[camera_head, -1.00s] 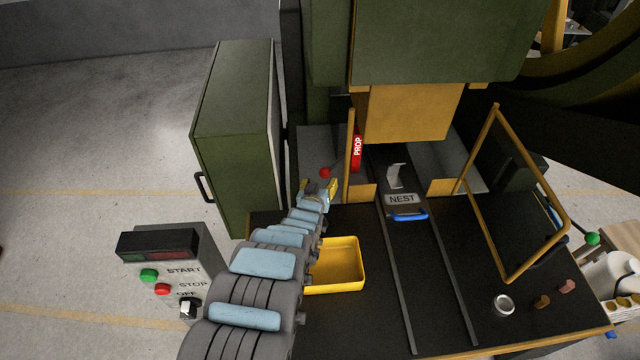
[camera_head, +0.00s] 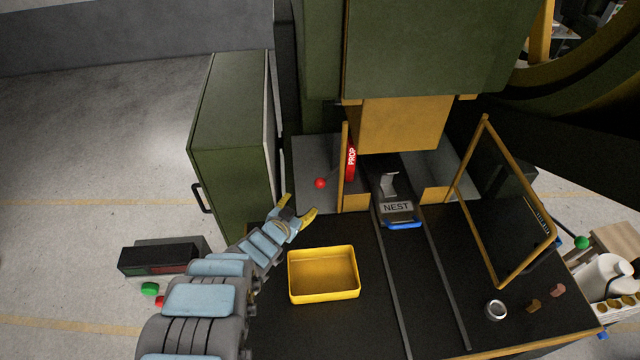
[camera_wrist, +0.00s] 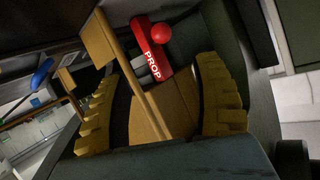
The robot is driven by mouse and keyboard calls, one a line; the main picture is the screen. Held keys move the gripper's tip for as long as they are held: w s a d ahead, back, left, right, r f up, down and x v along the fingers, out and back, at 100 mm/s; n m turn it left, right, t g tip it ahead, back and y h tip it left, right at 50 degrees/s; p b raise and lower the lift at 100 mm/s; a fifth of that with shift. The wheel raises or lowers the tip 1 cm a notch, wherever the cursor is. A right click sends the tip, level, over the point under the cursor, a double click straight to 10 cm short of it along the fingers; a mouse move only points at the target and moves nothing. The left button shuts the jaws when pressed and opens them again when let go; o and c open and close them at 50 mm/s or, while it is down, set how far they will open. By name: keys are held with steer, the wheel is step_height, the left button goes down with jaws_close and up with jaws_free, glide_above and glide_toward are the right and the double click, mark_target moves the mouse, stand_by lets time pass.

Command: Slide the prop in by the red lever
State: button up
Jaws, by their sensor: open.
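The red lever has a round red ball knob (camera_head: 320,183), left of the yellow upright post by the press. The red prop (camera_head: 351,160), lettered PROP, stands behind that post, under the yellow ram. My gripper (camera_head: 300,213) is open and empty, in front of and a little left of the knob, above the table's back left part. In the wrist view the knob (camera_wrist: 161,33) and the prop (camera_wrist: 150,50) show beyond the open fingers, between them and toward the top. The gripper is apart from both. The lever's shaft is not clearly visible in the head view.
A yellow tray (camera_head: 324,294) stands on the black table just in front of my gripper. The NEST slide (camera_head: 397,209) with its blue handle lies on rails to the right. A yellow-framed guard (camera_head: 497,240) stands further right. A green cabinet (camera_head: 232,140) is at left.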

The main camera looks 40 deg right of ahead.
steer(key=b, duration=0.3)
glide_toward(317, 185)
steer(key=d+f, duration=0.1)
steer(key=d, duration=0.2)
steer(key=shift+w+a+b+x, duration=0.15)
steer(key=shift+b+x, duration=0.45)
steer(key=shift+x, duration=1.6)
steer(key=shift+w+a+b+x, duration=0.1)
steer(key=shift+w+b+x, duration=0.35)
steer(key=shift+x, duration=1.8)
steer(key=shift+s+d+f, duration=0.1)
steer(key=shift+s, duration=0.05)
jaws_close()
